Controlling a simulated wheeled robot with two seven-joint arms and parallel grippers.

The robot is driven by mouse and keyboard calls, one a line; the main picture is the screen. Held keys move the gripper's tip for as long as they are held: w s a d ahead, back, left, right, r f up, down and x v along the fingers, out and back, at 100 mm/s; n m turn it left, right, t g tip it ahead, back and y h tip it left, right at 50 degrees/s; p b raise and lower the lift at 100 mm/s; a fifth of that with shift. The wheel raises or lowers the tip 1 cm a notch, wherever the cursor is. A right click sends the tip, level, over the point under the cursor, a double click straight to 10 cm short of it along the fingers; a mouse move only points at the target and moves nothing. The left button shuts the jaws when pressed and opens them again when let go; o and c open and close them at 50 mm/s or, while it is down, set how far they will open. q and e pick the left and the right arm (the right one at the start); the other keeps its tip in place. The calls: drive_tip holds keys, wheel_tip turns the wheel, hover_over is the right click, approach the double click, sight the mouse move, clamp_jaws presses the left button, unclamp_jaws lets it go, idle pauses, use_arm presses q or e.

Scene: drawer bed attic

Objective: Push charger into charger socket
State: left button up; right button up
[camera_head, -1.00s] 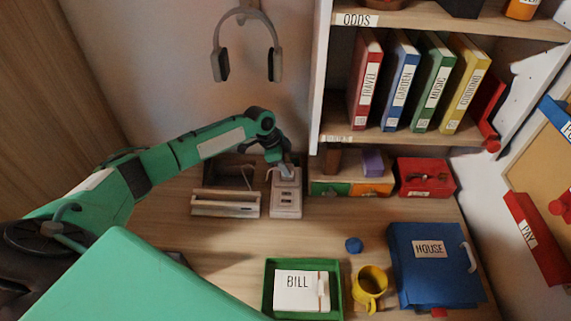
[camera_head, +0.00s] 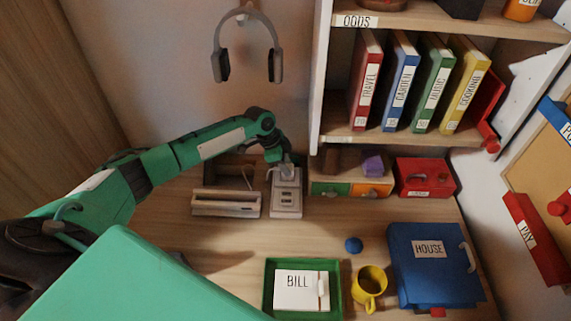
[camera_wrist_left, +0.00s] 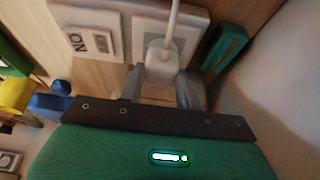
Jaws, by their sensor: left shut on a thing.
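The charger (camera_wrist_left: 162,62) is a small white block with a white cord running up from it in the left wrist view. My left gripper (camera_wrist_left: 163,88) is shut on it, one finger on each side. In the head view my left gripper (camera_head: 286,164) is at the back of the desk, over the upper end of a pale socket block (camera_head: 286,208). The socket block has grey outlets on its face, and pale plates of it show in the left wrist view (camera_wrist_left: 97,38). The charger's front is hidden, so I cannot tell how deep it sits. My right gripper is not in view.
A wooden rack (camera_head: 225,208) stands just left of the socket block. Small drawers (camera_head: 343,188) and a red box (camera_head: 427,178) stand to its right.

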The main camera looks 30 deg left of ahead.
use_arm(q)
drive_tip(key=shift+p, duration=0.4)
idle(0.8)
drive_tip(key=shift+f+b, duration=0.35)
drive_tip(key=shift+f, duration=0.3)
idle(0.3)
drive_tip(key=o, duration=1)
drive_tip(key=shift+r, duration=0.1)
drive_tip(key=b+v, duration=0.1)
drive_tip(key=v, duration=0.6)
drive_tip(key=shift+r, duration=0.15)
drive_tip(key=shift+a, duration=0.1)
